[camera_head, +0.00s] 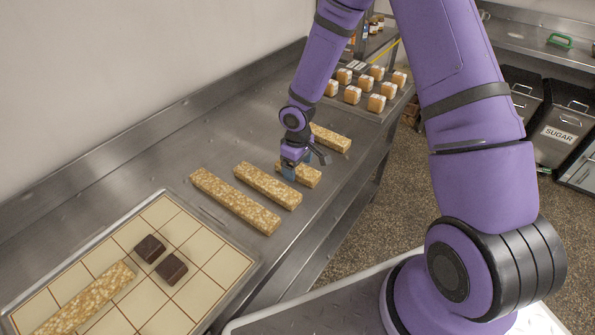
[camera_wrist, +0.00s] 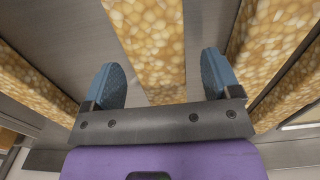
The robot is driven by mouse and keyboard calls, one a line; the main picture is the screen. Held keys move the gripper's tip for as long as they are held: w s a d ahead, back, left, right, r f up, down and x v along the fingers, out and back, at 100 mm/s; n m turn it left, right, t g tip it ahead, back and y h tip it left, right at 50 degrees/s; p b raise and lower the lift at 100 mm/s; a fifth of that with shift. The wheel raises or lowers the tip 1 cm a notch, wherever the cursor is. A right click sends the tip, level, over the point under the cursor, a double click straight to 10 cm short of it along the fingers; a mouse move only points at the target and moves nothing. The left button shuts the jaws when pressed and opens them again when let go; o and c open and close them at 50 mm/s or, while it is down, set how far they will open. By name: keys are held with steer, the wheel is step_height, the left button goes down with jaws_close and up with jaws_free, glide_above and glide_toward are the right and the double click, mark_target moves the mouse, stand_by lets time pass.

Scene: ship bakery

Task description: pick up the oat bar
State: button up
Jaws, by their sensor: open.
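Several oat bars lie on the steel counter in the head view, pale golden and long. My gripper (camera_head: 289,170) is down at the third bar (camera_head: 309,175) from the left, which its fingers partly hide. In the wrist view my gripper (camera_wrist: 165,88) is open, with one blue fingertip on each side of an oat bar (camera_wrist: 148,40). Gaps show between the bar and both fingers. The other bars on the counter are one at the left (camera_head: 234,200), one in the middle (camera_head: 268,186) and one farther back (camera_head: 330,138). Another oat bar (camera_head: 77,303) lies on the gridded tray.
The gridded tray (camera_head: 219,267) at the front left also holds two dark brown squares (camera_head: 150,248) (camera_head: 172,269). Several small wrapped cakes (camera_head: 376,103) stand on a tray at the back. Neighbouring bars lie close on both sides of my gripper. A wall borders the counter's left.

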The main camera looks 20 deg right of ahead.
steer(key=shift+f, duration=0.8)
steer(key=shift+c, duration=0.2)
steer(key=c, duration=1)
steer(key=shift+r, duration=0.1)
